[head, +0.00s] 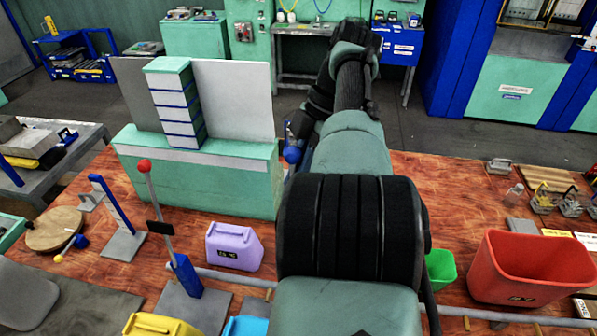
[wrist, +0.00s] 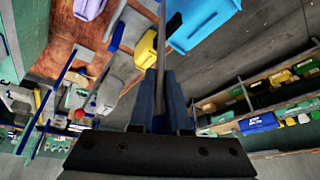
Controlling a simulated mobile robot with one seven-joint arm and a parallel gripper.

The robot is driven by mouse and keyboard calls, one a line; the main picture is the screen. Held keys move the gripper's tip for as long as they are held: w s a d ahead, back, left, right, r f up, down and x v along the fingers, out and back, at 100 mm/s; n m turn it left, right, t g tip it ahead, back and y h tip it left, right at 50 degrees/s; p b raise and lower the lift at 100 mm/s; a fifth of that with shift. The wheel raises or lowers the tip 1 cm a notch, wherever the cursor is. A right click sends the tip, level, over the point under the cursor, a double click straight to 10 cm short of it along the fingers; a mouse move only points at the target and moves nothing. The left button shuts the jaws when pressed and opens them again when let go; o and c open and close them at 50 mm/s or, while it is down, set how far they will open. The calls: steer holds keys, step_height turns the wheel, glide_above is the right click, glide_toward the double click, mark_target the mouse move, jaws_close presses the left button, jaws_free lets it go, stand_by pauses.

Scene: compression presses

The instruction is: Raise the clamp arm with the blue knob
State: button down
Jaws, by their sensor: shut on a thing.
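My gripper is mostly hidden in the head view, around the blue knob. In the wrist view my gripper (wrist: 162,75) is shut on a thin grey rod (wrist: 162,35), which looks like the clamp arm. Its knob end cannot be made out there. Another clamp lever (head: 158,210) with a red knob (head: 144,166) stands nearly upright on a blue bracket to the left.
A purple jug (head: 232,247) stands between the red-knob lever and my arm. A yellow container (head: 160,326) is at the front edge of view. A green bin (head: 440,270) and a large red bin (head: 530,268) are on the right. The mint machine (head: 215,185) stands behind.

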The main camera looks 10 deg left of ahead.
steer(key=shift+s+a+f, duration=0.1)
steer(key=shift+a, duration=0.15)
steer(key=c, duration=1.2)
jaws_free()
steer(key=o, duration=0.3)
steer(key=shift+a, duration=0.15)
